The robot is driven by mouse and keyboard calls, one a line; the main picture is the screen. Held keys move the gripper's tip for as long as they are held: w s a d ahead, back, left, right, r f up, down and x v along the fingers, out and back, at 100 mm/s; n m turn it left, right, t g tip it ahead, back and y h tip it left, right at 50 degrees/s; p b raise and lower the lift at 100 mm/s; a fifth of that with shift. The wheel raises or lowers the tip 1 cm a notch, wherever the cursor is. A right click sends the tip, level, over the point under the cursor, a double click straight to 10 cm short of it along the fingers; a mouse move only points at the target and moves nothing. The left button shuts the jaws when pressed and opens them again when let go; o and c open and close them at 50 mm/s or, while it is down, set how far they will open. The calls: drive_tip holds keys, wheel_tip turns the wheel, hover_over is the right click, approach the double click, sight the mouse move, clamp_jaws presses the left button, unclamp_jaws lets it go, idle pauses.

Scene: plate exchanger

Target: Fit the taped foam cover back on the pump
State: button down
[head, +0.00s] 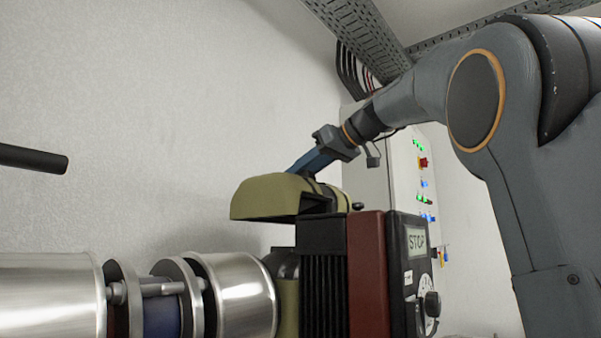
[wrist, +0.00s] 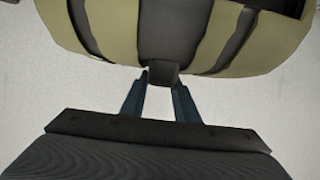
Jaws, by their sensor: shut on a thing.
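The foam cover (head: 270,196) is a curved olive-yellow shell with dark tape bands, seen in the head view above the pump. It also fills the top of the wrist view (wrist: 115,32). My gripper (head: 312,165) has blue fingers and is shut on a small dark tab at the cover's edge; the fingers and tab show in the wrist view (wrist: 163,80). The pump (head: 322,262) has a black finned body and a dark red section below the cover. An olive piece (head: 288,308) shows lower on the pump's left side. Whether the cover touches the pump I cannot tell.
A control unit (head: 413,270) with a STOP display and a knob sits at the pump's right. Shiny metal-clad pipes with flanges (head: 245,295) run left. A dark bar (head: 32,158) juts in at the left. A cabinet with lights (head: 428,175) stands behind.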

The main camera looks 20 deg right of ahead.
drive_tip(key=shift+f, duration=0.2)
drive_tip(key=shift+f+b, duration=0.75)
drive_tip(key=shift+b, duration=0.3)
drive_tip(key=shift+f+b, duration=0.25)
drive_tip(key=shift+b, duration=0.05)
drive_tip(key=shift+f+b, duration=0.75)
drive_tip(key=shift+b, duration=0.1)
drive_tip(key=shift+r, duration=0.1)
